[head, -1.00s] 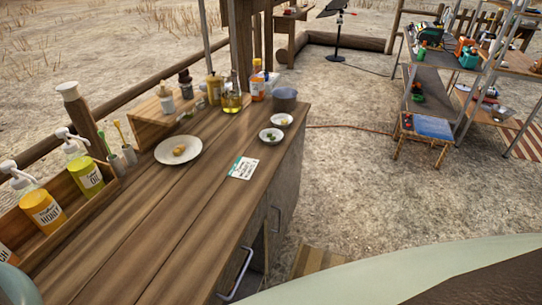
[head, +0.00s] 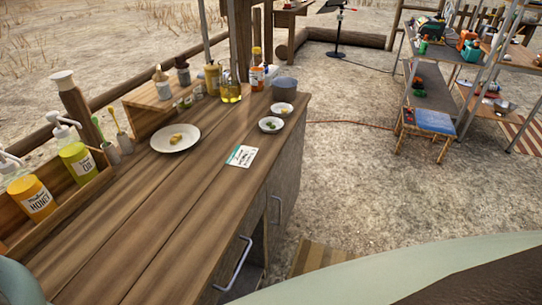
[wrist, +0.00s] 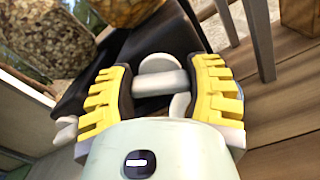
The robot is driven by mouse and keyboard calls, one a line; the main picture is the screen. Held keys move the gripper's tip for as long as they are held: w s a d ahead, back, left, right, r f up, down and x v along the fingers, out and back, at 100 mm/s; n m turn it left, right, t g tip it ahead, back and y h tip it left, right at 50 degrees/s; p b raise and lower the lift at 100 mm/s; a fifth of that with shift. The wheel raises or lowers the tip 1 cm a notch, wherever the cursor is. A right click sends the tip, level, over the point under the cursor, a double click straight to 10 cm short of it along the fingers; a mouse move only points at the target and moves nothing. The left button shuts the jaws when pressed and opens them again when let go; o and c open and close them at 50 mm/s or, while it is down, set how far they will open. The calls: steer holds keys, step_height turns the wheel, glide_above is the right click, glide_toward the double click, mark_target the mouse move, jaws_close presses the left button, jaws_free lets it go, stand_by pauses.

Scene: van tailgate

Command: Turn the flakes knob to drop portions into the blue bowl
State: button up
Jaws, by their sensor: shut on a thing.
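My gripper (wrist: 162,82), with yellow ribbed fingers, is in the wrist view. Its fingers are shut on a pale grey knob (wrist: 160,66), with a short bar and rounded lobes between them. A clear container of pale flakes (wrist: 50,35) stands beyond at the upper left, with a second container of golden-brown contents (wrist: 125,8) at the top edge. A dark part of the stand (wrist: 150,40) lies behind the knob. I cannot make out the blue bowl in either view. My gripper and the knob are not in the head view.
In the head view, a wooden counter (head: 135,210) holds a plate (head: 160,145) with food, two small bowls, a card (head: 241,156), a grey-blue pot (head: 285,85) and several bottles. A metal shelf (head: 430,80) stands at the right. Open ground lies between.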

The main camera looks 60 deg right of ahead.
steer(key=m+b, duration=0.3)
steer(key=b, duration=0.1)
steer(key=shift+f+m, duration=0.3)
steer(key=shift+m, duration=0.1)
steer(key=m+b, duration=0.4)
steer(key=b, duration=0.1)
steer(key=shift+m, duration=0.3)
steer(key=m+b, duration=0.4)
steer(key=b, duration=0.1)
steer(key=shift+r, duration=0.2)
steer(key=o, duration=1.2)
steer(key=v, duration=1.2)
steer(key=shift+d, duration=0.1)
